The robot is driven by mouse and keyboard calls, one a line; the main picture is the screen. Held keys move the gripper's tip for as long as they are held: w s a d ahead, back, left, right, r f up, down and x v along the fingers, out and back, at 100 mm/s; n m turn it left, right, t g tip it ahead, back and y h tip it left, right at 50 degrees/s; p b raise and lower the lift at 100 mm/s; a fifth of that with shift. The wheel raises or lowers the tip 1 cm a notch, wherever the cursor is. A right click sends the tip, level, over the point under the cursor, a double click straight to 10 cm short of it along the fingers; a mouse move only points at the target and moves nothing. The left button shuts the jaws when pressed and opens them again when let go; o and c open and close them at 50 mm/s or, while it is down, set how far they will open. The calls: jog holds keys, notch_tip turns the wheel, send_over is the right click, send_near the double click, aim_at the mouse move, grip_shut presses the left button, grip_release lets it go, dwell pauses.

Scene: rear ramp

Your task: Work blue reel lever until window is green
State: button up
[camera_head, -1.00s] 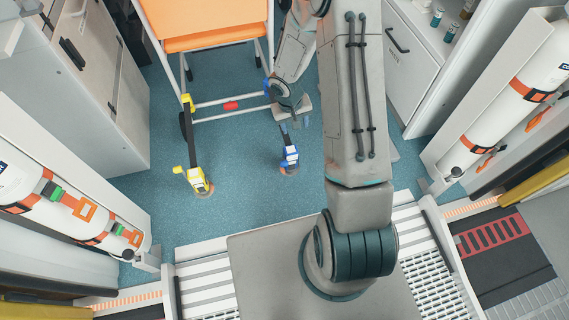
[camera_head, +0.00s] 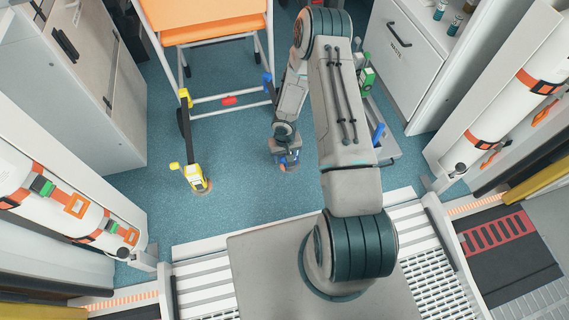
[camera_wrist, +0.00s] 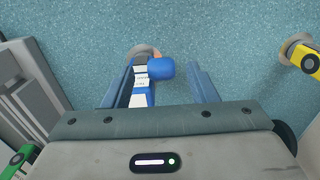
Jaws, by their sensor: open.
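The blue reel (camera_head: 292,163) is on the floor end of a strap at the stretcher's right side. In the head view my gripper (camera_head: 287,152) is over it and hides most of it. In the wrist view the reel's white and blue body (camera_wrist: 141,82) and its blue lever (camera_wrist: 160,68) show between my two fingers. My gripper (camera_wrist: 160,85) is open, with one finger on each side of them. The left finger overlaps the reel body in the picture; contact cannot be told. The reel's window colour cannot be made out.
A green reel (camera_head: 367,78) is at right, beside a grey base. The orange stretcher (camera_head: 205,22) is behind. Blue floor (camera_head: 235,180) between the reels is clear.

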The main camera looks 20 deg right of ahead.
aim_at(284, 159)
notch_tip(284, 159, down, 5)
jog(key=shift+b, duration=0.7)
grip_shut()
jog(key=shift+r, duration=0.1)
